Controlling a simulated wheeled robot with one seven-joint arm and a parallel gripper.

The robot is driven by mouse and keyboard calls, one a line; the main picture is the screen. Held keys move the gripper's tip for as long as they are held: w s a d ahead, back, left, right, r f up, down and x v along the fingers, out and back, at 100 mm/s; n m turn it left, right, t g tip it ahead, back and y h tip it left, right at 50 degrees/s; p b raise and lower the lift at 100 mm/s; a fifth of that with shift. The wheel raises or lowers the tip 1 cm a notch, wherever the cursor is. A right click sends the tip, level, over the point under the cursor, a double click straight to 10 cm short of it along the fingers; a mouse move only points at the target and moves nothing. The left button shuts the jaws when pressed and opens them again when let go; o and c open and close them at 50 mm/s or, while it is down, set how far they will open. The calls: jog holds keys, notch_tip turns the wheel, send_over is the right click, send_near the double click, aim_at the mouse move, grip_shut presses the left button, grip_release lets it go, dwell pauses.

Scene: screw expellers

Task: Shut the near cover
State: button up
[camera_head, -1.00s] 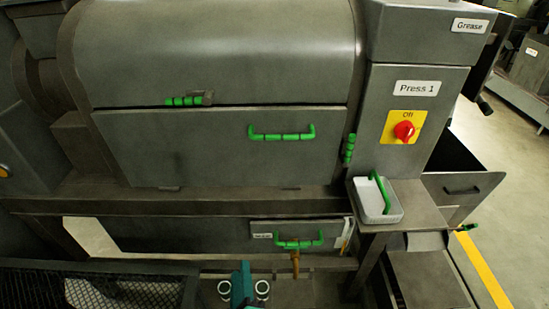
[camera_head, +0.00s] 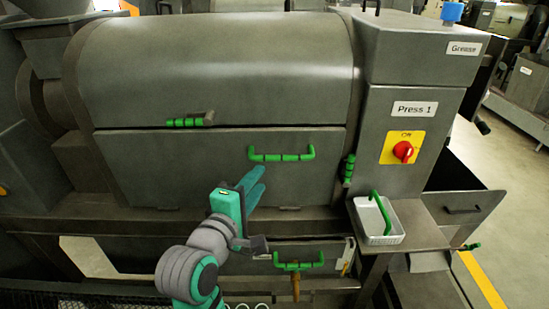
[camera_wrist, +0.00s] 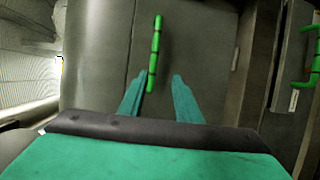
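The near cover (camera_head: 190,160) is the flat grey front panel below the rounded hood of Press 1. A thin dark line runs along its top edge; I cannot tell if it sits flush. Its green bar handle (camera_head: 281,155) is near the top, right of the middle. My gripper (camera_head: 256,180) is in front of the cover, below and left of the handle. In the wrist view, the teal fingers of my gripper (camera_wrist: 160,76) are apart with nothing held. The handle (camera_wrist: 155,45) runs upright ahead there, its lower end near the left fingertip.
Green-gripped levers (camera_head: 187,122) (camera_head: 348,169) are at the cover's upper left and right side. A white tray (camera_head: 377,222) with a green handle stands on the right ledge. A drawer (camera_head: 325,254) with a green handle is below. A red switch (camera_head: 403,151) is at right.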

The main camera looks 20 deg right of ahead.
aim_at(274, 159)
jog(key=x, duration=0.3)
jog(key=r+x, duration=0.1)
jog(key=x, duration=0.6)
jog(key=shift+w+d+r, duration=0.2)
jog(key=shift+d+r, duration=0.05)
jog(key=shift+d, duration=0.2)
jog(key=shift+c, duration=0.7)
grip_shut()
